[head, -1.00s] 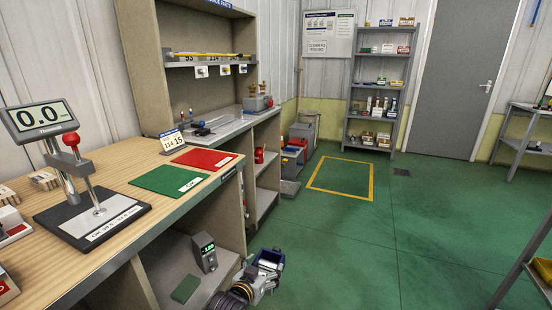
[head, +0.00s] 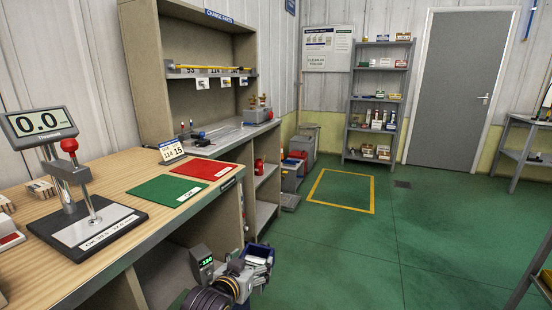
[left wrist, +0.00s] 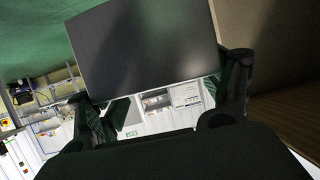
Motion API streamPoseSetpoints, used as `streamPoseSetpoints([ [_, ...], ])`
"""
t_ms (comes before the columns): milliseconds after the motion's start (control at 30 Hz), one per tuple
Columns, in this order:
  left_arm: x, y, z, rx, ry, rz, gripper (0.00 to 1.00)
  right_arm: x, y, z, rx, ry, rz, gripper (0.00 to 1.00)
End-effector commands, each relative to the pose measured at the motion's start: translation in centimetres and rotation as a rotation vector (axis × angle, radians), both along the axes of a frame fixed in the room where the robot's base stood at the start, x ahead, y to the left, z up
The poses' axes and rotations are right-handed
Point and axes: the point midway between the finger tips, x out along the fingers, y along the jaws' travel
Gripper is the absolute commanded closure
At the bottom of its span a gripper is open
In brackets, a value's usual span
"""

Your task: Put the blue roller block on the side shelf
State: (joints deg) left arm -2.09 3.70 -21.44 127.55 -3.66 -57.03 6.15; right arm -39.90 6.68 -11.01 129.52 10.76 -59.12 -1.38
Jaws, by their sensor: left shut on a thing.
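My left gripper (head: 256,266) is low in the head view, beside the open front of the wooden workbench. It is shut on the blue roller block (head: 259,249), whose blue top edge and pale metal parts show at the fingertips. In the left wrist view a large dark grey face of the held block (left wrist: 145,45) fills the space between the two fingers (left wrist: 165,95). My wrist covers part of the block in the head view. My right gripper is not in view. I cannot tell which shelf is the side shelf.
The workbench (head: 125,180) holds a gauge stand, a green mat (head: 165,190) and a red mat (head: 203,170). The change-parts rack (head: 180,100) stands behind it. A grey shelf unit (head: 349,125) is at the back. A shelf edge (head: 530,262) enters at right. The green floor is clear between.

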Motion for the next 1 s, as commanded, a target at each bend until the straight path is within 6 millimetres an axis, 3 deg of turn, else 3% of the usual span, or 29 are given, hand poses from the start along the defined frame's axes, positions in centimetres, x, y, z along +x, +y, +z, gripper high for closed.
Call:
streamPoseSetpoints([
  [367,0.2,-0.1,-0.3,-0.001,-0.004,0.013,0.87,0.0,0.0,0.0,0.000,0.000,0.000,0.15],
  [1000,1.7,-0.4,-6.6,0.001,-0.005,0.175,0.87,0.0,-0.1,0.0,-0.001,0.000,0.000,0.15],
])
